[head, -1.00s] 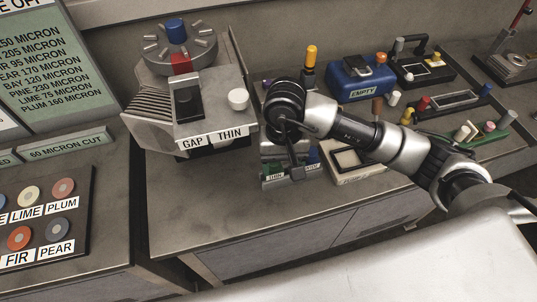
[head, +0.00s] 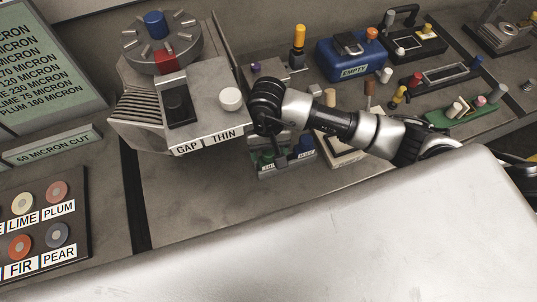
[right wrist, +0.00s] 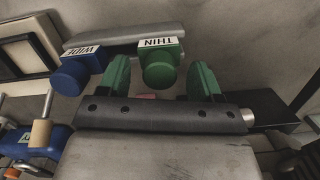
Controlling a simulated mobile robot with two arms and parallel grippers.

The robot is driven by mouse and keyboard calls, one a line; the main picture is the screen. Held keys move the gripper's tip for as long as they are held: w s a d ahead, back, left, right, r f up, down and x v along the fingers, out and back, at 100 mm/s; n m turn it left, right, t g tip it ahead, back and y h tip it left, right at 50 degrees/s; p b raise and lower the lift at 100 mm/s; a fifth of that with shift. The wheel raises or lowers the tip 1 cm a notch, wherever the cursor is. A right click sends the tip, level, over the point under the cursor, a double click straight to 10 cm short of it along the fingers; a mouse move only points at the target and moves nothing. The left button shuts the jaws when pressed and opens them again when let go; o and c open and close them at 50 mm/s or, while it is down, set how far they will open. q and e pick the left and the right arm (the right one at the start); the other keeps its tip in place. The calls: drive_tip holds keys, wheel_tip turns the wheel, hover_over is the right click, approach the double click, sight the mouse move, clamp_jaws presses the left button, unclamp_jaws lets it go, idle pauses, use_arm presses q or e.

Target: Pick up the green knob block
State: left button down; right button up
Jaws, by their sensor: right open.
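The green knob block (right wrist: 160,66), labelled THIN, has a round green knob and stands in a grey holder. In the head view it shows small (head: 265,158), partly hidden by my right gripper (head: 283,152). In the right wrist view my right gripper (right wrist: 160,82) is open, with one green-padded finger on each side of the green knob. Contact cannot be told. A blue knob block (right wrist: 75,72), labelled WIDE, sits left of it, outside the fingers. My left gripper is not in view.
A grey machine (head: 195,105) labelled GAP and THIN stands close left of my right arm. A cream-framed tray (head: 345,148) is right of the holder. A blue EMPTY box (head: 345,60) and several small pegs stand behind.

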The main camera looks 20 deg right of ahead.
drive_tip(key=shift+f, duration=0.8)
drive_tip(key=shift+s, duration=0.1)
clamp_jaws()
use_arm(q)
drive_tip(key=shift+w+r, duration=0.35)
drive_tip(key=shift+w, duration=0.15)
